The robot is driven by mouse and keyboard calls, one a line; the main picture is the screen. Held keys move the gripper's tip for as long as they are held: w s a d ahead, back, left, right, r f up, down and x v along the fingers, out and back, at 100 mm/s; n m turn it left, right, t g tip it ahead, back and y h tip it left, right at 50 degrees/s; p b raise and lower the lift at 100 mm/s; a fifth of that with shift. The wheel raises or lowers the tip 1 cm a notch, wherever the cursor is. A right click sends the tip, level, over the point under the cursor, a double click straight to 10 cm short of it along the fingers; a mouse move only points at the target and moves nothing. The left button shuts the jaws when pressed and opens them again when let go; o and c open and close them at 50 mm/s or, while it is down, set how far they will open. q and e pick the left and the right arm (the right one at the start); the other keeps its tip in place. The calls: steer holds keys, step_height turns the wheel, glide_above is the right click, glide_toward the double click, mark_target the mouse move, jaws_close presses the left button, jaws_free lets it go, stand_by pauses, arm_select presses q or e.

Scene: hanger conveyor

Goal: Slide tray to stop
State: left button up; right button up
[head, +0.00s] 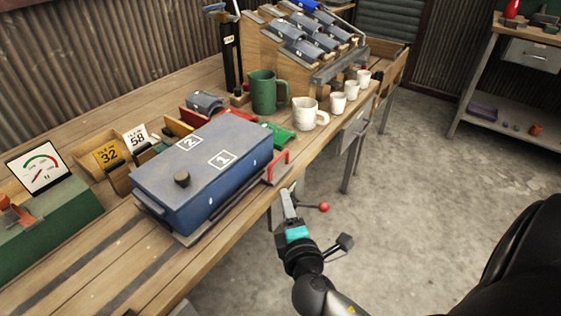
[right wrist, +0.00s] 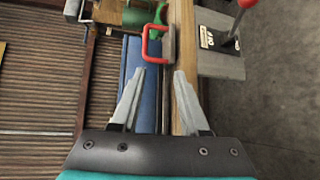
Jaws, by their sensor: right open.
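A grey metal tray or slide (head: 190,238) lies along the front edge of the wooden bench, under a blue box (head: 205,172) marked 1 and 2 with a black knob. A red handle (head: 280,166) stands at its right end. In the right wrist view the red handle (right wrist: 147,44) is ahead of my fingers, with the blue box side (right wrist: 146,88) between and beyond them. My right gripper (head: 288,196) is open and empty at the bench's front edge, below and apart from the handle. It also shows in the right wrist view (right wrist: 158,85). I cannot pick out the stop. My left gripper is out of view.
A green mug (head: 263,92) and several white cups (head: 309,114) stand to the right along the bench. A lever with a red ball (head: 323,207) sticks out near my gripper. Floor at right is clear.

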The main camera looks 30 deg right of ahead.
step_height(320, 180, up, 2)
glide_toward(278, 157)
steer(key=f, duration=0.1)
steer(key=shift+t, duration=0.3)
steer(key=b+x, duration=0.2)
steer(key=x, duration=0.6)
steer(key=shift+w+f, duration=0.15)
steer(key=shift+w, duration=0.05)
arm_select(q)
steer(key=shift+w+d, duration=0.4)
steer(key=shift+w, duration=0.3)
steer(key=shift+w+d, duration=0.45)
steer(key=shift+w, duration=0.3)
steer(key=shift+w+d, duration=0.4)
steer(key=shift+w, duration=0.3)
arm_select(e)
steer(key=shift+x, duration=0.8)
steer(key=shift+s, duration=0.1)
jaws_close()
